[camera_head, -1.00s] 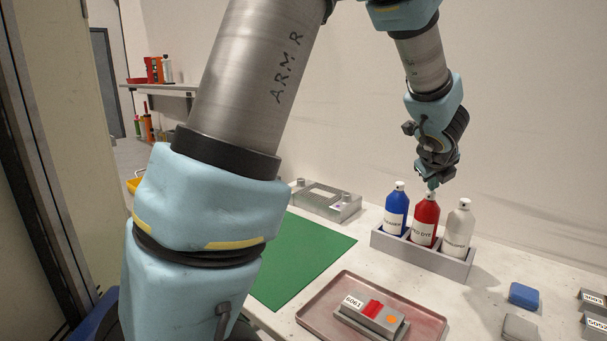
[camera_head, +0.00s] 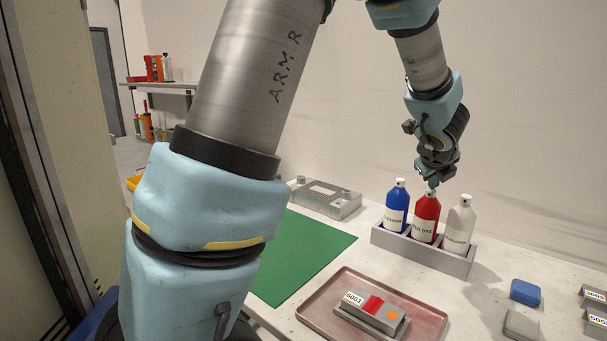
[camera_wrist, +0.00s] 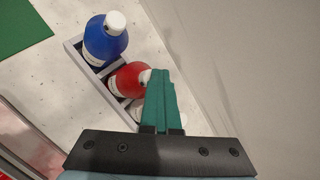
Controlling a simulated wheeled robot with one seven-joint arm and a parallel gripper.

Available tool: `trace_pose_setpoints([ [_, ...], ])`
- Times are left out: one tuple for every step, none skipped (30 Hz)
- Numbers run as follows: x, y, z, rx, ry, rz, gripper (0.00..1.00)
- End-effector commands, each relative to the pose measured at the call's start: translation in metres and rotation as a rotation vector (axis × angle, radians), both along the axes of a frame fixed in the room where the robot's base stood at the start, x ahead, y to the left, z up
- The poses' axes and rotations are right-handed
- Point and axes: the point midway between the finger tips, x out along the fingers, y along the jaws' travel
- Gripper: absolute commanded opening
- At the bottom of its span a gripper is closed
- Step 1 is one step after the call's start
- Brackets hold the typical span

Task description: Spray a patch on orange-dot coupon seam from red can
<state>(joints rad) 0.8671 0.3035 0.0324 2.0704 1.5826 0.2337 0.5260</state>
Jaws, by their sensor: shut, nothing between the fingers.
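The red can (camera_head: 426,212) stands upright in the middle slot of a grey rack, its label facing the body camera. My gripper (camera_head: 433,186) points down right at the can's white top, fingers closed and empty. In the wrist view the green fingers (camera_wrist: 160,78) cover part of the red can (camera_wrist: 128,80); whether they touch its top I cannot tell. The orange-dot coupon (camera_head: 360,312) lies in a pinkish tray (camera_head: 318,318). It has a white number label, a red patch (camera_head: 373,305) across its middle and an orange dot (camera_head: 392,315) at its right end.
A blue bottle (camera_head: 396,207) and a white bottle (camera_head: 460,222) flank the red can in the rack (camera_head: 420,252). A green mat (camera_head: 305,255), a clear-grey fixture (camera_head: 325,198), a blue block (camera_head: 525,293), a grey block (camera_head: 521,325) and labelled coupons (camera_head: 595,325) lie around.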

Motion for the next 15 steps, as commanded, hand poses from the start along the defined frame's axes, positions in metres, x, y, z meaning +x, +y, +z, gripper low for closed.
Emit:
trace_pose_setpoints([
  [-0.0011,0.0007,-0.0004,0.003,0.004,0.001,0.00],
  [-0.0011,0.0009,0.0009,0.003,0.005,0.000,0.00],
  [-0.0012,0.0008,0.0026,0.003,0.004,0.001,0.00],
  [-0.0013,0.0008,0.0036,0.003,0.004,0.001,0.00],
  [-0.0012,0.0009,0.0043,0.003,0.004,0.000,0.00],
  [-0.0013,0.0008,0.0046,0.003,0.004,0.000,0.00],
  [-0.0012,0.0009,0.0045,0.003,0.004,0.000,0.00],
  [-0.0012,0.0009,0.0043,0.003,0.004,0.000,0.00],
  [-0.0011,0.0008,0.0042,0.003,0.003,-0.001,0.00],
  [-0.0011,0.0008,0.0044,0.003,0.003,-0.001,0.00],
  [-0.0010,0.0008,0.0045,0.003,0.003,0.000,0.00],
  [-0.0010,0.0007,0.0047,0.002,0.003,0.001,0.00],
  [-0.0009,0.0007,0.0051,0.002,0.003,0.001,0.00],
  [-0.0009,0.0007,0.0060,0.002,0.003,0.001,0.00],
  [-0.0008,0.0006,0.0079,0.001,0.002,0.000,0.00],
])
